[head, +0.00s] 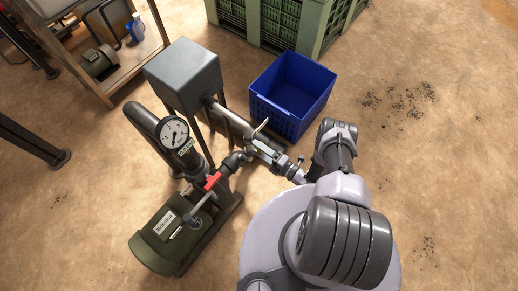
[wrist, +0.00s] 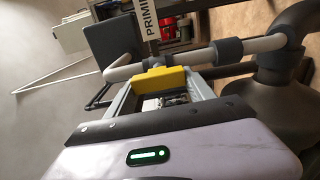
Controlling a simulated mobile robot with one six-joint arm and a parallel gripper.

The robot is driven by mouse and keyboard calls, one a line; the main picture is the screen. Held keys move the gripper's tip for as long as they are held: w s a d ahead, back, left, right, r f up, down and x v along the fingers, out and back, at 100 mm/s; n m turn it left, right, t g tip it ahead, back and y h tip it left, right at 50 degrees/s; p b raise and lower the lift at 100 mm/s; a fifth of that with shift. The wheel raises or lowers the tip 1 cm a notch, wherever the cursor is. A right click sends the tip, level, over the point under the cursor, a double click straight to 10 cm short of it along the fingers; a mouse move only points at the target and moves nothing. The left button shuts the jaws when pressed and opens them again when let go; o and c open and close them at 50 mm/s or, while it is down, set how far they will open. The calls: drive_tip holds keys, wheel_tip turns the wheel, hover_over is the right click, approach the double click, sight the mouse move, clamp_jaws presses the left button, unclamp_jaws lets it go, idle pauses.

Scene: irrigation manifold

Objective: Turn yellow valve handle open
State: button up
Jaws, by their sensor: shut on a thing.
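The yellow valve handle (wrist: 163,81) is a short yellow block in the wrist view, at the far end of my gripper (wrist: 160,86). My gripper is shut on it, with one grey finger at each side. A pale horizontal pipe (wrist: 198,55) runs just behind the handle. In the head view my gripper (head: 251,142) reaches in from the right to the manifold, near the dark pipe elbow (head: 236,160). I cannot make out the yellow handle in the head view; my gripper seems to hide it. The valve body is mostly hidden.
A red handle (head: 212,181) and a pressure gauge (head: 174,134) are left of my gripper. A green pump motor (head: 165,236) stands at lower left. A grey box (head: 184,75) and blue crate (head: 292,88) stand behind. Floor at right is clear.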

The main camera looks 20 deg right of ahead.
idle(0.3)
drive_tip(key=o, duration=1.4)
drive_tip(key=v, duration=1.7)
drive_tip(key=shift+s+d, duration=0.15)
drive_tip(key=shift+d, duration=0.1)
